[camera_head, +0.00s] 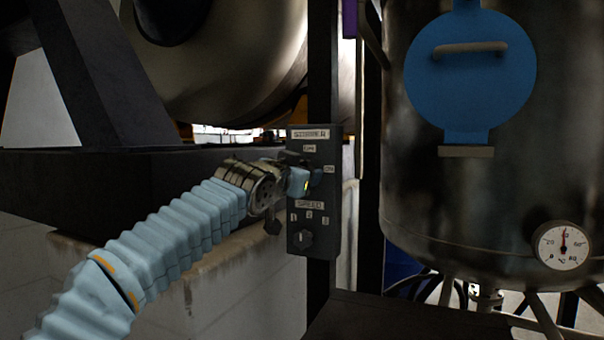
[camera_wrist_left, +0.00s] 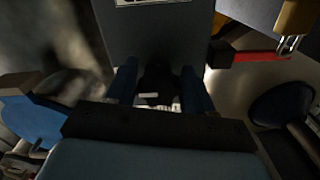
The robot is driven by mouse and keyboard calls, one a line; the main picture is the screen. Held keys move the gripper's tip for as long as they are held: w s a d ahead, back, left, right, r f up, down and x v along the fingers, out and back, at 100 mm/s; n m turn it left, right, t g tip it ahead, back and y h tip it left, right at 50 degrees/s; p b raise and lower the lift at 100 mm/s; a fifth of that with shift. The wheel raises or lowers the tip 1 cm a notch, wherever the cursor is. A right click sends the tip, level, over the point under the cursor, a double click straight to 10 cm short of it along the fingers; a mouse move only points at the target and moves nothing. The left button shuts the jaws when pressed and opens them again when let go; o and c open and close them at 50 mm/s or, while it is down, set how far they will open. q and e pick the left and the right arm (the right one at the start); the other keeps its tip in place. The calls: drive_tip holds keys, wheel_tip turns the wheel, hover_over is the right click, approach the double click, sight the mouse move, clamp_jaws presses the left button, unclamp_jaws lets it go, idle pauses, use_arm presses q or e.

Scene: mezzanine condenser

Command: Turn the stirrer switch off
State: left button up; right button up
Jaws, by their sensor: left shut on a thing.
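The dark control panel (camera_head: 325,215) is fixed to a black post and has a STIRRER label (camera_head: 310,134) at its top. An OFF mark (camera_head: 309,149) sits above the switch spot and an ON mark (camera_head: 329,169) to its right. My left gripper (camera_head: 308,181) is at the panel and mostly covers the switch in the head view. In the left wrist view, my left gripper (camera_wrist_left: 160,90) has its two blue fingers on either side of the dark stirrer switch (camera_wrist_left: 153,82), shut on it. A small light mark shows on the switch. Its exact angle is hard to read.
Below on the panel is a SPEED knob (camera_head: 302,238) with numbered marks. A steel tank (camera_head: 440,190) with a blue round cover (camera_head: 470,75) and a dial gauge (camera_head: 563,245) stands right. A padlock (camera_wrist_left: 293,20) and red bar (camera_wrist_left: 250,57) show in the wrist view.

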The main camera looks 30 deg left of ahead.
use_arm(q)
drive_tip(key=n+b, duration=0.2)
drive_tip(key=n, duration=0.1)
drive_tip(key=shift+d+f+n, duration=0.1)
drive_tip(key=shift+d+n, duration=0.05)
drive_tip(key=shift+n, duration=0.25)
drive_tip(key=n+b, duration=0.1)
drive_tip(key=n, duration=0.3)
drive_tip(key=shift+d+n+b, duration=0.1)
drive_tip(key=shift+n+b, duration=0.2)
drive_tip(key=shift+b, duration=0.1)
drive_tip(key=n, duration=0.2)
drive_tip(key=n+b, duration=0.1)
drive_tip(key=n, duration=0.2)
drive_tip(key=shift+d+r, duration=0.1)
drive_tip(key=shift+r, duration=0.1)
drive_tip(key=shift+r+n+b, duration=0.1)
drive_tip(key=shift+n+b, duration=0.55)
drive_tip(key=shift+n, duration=1.55)
drive_tip(key=o, duration=1)
drive_tip(key=shift+c, duration=0.2)
